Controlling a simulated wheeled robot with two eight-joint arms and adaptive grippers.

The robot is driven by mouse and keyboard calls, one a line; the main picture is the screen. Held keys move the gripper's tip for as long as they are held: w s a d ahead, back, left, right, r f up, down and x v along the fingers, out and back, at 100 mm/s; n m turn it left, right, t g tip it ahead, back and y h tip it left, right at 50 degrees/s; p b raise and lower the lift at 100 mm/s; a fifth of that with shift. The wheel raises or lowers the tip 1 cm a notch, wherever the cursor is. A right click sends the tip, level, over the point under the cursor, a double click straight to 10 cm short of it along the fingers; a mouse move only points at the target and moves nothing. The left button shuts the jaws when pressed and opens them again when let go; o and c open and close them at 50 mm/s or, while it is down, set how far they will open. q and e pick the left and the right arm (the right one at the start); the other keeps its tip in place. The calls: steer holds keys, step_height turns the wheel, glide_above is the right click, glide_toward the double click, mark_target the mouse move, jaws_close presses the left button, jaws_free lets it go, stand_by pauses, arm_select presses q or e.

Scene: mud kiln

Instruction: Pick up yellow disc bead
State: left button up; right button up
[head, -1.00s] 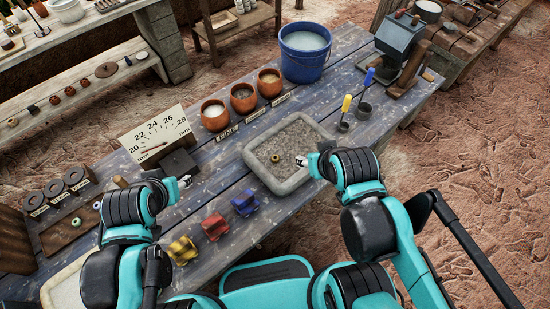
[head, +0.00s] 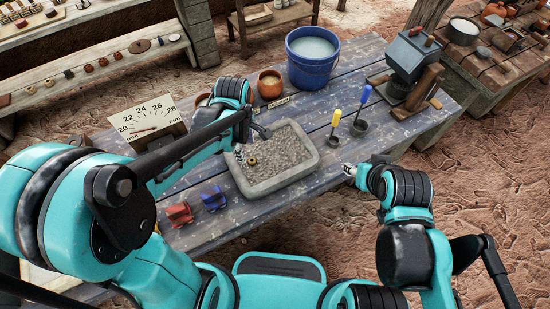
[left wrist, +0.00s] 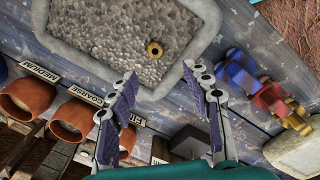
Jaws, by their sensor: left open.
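The yellow disc bead (head: 252,161) lies on grey gravel in the stone-rimmed tray (head: 281,187), near the tray's left end. In the left wrist view the bead (left wrist: 154,49) shows a dark centre hole and sits beyond the fingertips, roughly between them. My left gripper (head: 251,142) is open and empty over the tray's left end, close to the bead but not around it. Its two spread fingers also show in the left wrist view (left wrist: 158,74). My right gripper (head: 350,170) is right of the tray; its jaw state is unclear.
A blue bucket (head: 313,58) and a clay pot (head: 270,84) stand behind the tray. Red (head: 179,214) and blue (head: 213,198) blocks lie in front left. My left arm hides much of the left table.

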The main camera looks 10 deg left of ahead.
mark_target(251, 158)
arm_select(q)
steer(key=shift+w+d+f+n, duration=0.15)
steer(key=shift+d+f+n, duration=0.15)
steer(key=shift+f, duration=0.45)
step_height(251, 158, down, 2)
steer(key=shift+b, duration=0.55)
steer(key=f+b, duration=0.1)
steer(key=f, duration=0.1)
steer(key=w+f+b, duration=0.1)
steer(key=f, duration=0.2)
steer(key=shift+d, duration=0.1)
steer(key=shift+s, duration=0.1)
steer(key=shift+c, duration=1.2)
steer(key=c, duration=0.7)
